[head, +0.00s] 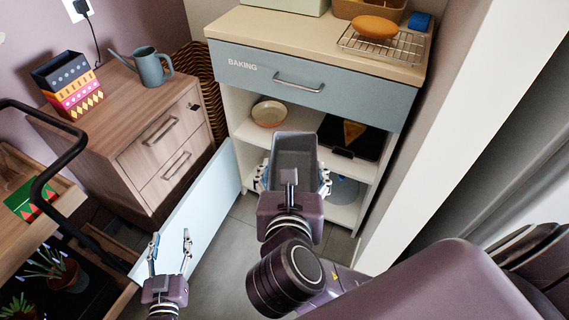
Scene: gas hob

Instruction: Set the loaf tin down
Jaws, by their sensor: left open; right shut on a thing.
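The loaf tin (293,152) is a dark grey, deep rectangular pan in front of the open baking cabinet. My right gripper (293,183) is shut on it, with its fingers along the tin's two sides at the near end. The tin's far end overlaps the cabinet's upper shelf in the picture; I cannot tell whether it touches anything. My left gripper (170,252) is open and empty at the lower left, in front of the swung-open pale blue door (198,215).
The cabinet's upper shelf (247,130) holds a round dish (269,113) and a dark tray (352,138). The drawer (330,86) above is closed. A loaf (375,27) rests on a wire rack on top. A wooden drawer unit (130,125) stands left.

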